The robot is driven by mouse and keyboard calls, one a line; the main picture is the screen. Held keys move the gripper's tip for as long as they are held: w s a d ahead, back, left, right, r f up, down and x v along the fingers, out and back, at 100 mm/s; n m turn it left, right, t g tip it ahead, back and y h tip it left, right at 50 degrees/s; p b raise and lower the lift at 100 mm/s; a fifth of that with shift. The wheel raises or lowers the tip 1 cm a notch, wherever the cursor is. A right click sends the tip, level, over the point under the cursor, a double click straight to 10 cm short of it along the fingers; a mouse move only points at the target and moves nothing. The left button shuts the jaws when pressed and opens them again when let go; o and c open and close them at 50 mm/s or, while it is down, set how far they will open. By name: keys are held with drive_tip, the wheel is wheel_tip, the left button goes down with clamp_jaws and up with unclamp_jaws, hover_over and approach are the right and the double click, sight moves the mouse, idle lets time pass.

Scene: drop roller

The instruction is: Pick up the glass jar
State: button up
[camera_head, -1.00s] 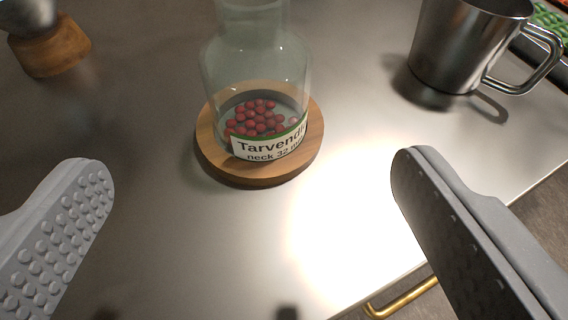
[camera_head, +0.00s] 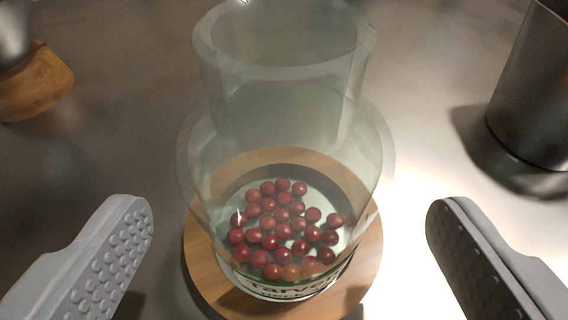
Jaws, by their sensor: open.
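The glass jar (camera_head: 285,130) stands upright on a round wooden coaster (camera_head: 205,270) in the middle of the view. It is clear, with a narrower neck, and holds many small red balls at its bottom. Its white label (camera_head: 290,290) is mostly cut off by the steep viewing angle. My gripper (camera_head: 288,215) is open, with one finger to the left of the jar and one to the right. Both fingers are apart from the jar and it holds nothing.
A metal mug (camera_head: 535,95) stands at the right edge, partly out of view. A wooden base with a metal part (camera_head: 35,85) stands at the upper left. The grey metal counter (camera_head: 110,150) is bare between these things and the jar.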

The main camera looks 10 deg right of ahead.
drive_tip(key=shift+x, duration=2.5)
drive_tip(key=shift+f, duration=0.15)
drive_tip(key=shift+c, duration=0.4)
drive_tip(key=c, duration=1.1)
drive_tip(key=shift+c, duration=0.2)
